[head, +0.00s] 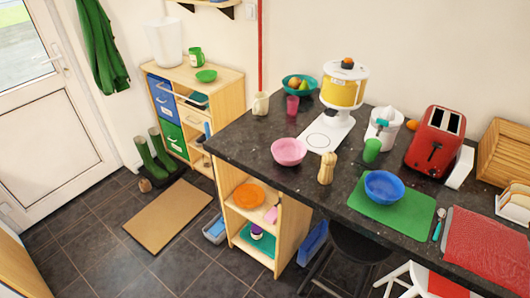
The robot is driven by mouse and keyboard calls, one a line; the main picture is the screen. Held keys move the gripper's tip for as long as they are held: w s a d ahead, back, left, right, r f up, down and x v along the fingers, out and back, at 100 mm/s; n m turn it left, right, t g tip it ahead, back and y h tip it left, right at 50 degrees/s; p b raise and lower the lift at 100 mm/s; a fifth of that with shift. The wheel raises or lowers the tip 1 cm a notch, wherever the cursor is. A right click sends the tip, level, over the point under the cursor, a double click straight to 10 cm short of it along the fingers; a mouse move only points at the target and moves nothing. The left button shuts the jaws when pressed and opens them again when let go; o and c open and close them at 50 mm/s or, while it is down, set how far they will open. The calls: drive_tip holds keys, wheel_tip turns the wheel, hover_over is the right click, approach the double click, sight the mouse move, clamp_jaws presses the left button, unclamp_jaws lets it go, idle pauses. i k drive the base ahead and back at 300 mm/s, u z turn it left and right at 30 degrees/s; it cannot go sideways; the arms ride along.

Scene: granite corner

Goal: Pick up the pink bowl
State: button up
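The pink bowl (289,152) sits upright on the dark granite counter (250,143), near its front edge left of the middle. It looks empty. The white base of the yellow appliance is close on its right, and a wooden pepper mill (326,169) stands to its lower right. My gripper does not show in the head view.
A blue bowl (384,186) rests on a green mat (364,209). A yellow mixer-like appliance (343,90), cream jug (261,104), pink cup (292,106), teal fruit bowl (311,87) and red toaster (434,140) also stand on the counter. Open floor (110,245) lies at left.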

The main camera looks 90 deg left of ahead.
sight(287, 151)
drive_tip(key=k, duration=1.85)
drive_tip(key=u, duration=2.05)
drive_tip(key=i, duration=0.4)
drive_tip(key=u, duration=0.3)
